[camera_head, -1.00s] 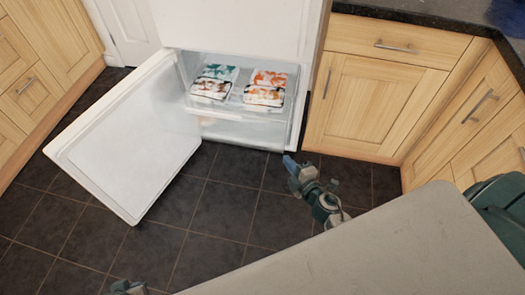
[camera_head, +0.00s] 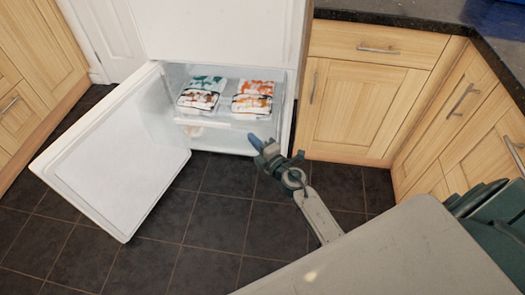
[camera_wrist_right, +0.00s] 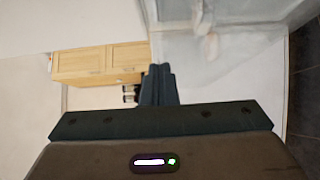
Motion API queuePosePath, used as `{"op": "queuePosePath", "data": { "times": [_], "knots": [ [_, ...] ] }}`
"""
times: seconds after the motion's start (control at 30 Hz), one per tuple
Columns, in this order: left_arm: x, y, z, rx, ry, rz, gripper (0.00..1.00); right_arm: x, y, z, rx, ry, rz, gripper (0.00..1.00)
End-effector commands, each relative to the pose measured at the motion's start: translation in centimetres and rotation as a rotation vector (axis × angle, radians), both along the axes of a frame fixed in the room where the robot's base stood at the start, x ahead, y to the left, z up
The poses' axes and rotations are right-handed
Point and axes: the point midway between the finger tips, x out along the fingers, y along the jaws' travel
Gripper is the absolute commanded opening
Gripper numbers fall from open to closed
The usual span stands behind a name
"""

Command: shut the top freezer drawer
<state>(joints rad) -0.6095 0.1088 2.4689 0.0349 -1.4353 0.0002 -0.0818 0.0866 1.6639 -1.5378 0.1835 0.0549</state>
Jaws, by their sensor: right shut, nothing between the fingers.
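The freezer door (camera_head: 118,155) stands wide open to the left. The top freezer drawer (camera_head: 226,122) is clear, and its contents show from above. It holds a green-and-white bag (camera_head: 201,93) and an orange-and-white bag (camera_head: 253,99). My right gripper (camera_head: 256,142) is shut and empty, in front of the right part of the drawer. Its tips overlap the freezer in the picture; I cannot tell whether they touch it. In the right wrist view the closed fingers (camera_wrist_right: 158,84) point toward pale, translucent freezer surfaces (camera_wrist_right: 215,60). My left gripper is out of view.
Wooden cabinets (camera_head: 352,105) with a dark worktop (camera_head: 385,22) stand right of the freezer. More wooden drawers (camera_head: 25,90) are at the far left. The dark tiled floor (camera_head: 200,225) before the freezer is clear.

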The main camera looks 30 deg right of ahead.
Motion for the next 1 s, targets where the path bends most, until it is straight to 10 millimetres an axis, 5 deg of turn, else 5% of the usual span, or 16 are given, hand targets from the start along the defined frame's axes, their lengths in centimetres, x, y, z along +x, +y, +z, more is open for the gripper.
{"op": "queuePosePath", "data": {
  "times": [0.23,0.77,1.0],
  "knots": [
    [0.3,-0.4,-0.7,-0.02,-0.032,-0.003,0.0,2.1,-1.6,-0.1,-0.001,0.0,0.0,0.0],
    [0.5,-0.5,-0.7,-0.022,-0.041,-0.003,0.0,2.6,-1.9,-0.1,-0.001,0.001,0.0,0.0],
    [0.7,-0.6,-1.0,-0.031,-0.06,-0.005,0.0,5.1,-3.6,-0.1,-0.004,-0.002,-0.001,0.0]
  ]
}}
